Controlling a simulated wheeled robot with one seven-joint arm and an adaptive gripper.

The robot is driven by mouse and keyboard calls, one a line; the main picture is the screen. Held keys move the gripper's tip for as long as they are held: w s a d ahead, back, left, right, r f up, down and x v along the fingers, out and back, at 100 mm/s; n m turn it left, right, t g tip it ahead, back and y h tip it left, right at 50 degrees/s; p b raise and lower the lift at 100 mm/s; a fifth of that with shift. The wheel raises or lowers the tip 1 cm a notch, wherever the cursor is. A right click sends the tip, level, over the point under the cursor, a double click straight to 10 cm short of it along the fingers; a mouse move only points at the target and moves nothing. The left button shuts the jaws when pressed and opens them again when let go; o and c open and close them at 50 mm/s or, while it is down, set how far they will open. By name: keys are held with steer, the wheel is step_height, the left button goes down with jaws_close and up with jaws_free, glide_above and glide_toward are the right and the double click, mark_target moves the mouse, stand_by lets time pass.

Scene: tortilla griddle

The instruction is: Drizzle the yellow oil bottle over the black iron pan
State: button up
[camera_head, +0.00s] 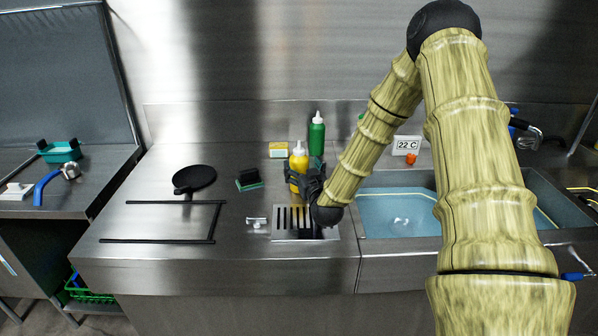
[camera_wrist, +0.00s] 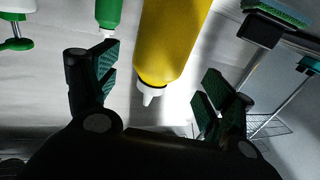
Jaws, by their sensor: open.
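The yellow oil bottle (camera_head: 298,162) stands upright on the steel counter, with a white nozzle on top. My gripper (camera_head: 308,182) is at the bottle's right side, low down, and hides part of it. In the wrist view, which is upside down, the yellow bottle (camera_wrist: 172,45) shows between the two fingers of my gripper (camera_wrist: 160,75). The fingers are open, with gaps visible on both sides of the bottle. The black iron pan (camera_head: 196,177) lies flat on the counter to the left, its short handle pointing down-left.
A green bottle (camera_head: 316,134) stands just behind the yellow one. A slotted drain plate (camera_head: 289,222) is in front; a sink (camera_head: 393,212) is right. Counter between pan and scrubber is clear.

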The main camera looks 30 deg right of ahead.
mark_target(299, 160)
steer(key=shift+p+x, duration=1.05)
steer(key=shift+x, duration=1.45)
steer(key=shift+d+f, duration=0.15)
steer(key=shift+f, duration=0.05)
steer(key=c, duration=1.3)
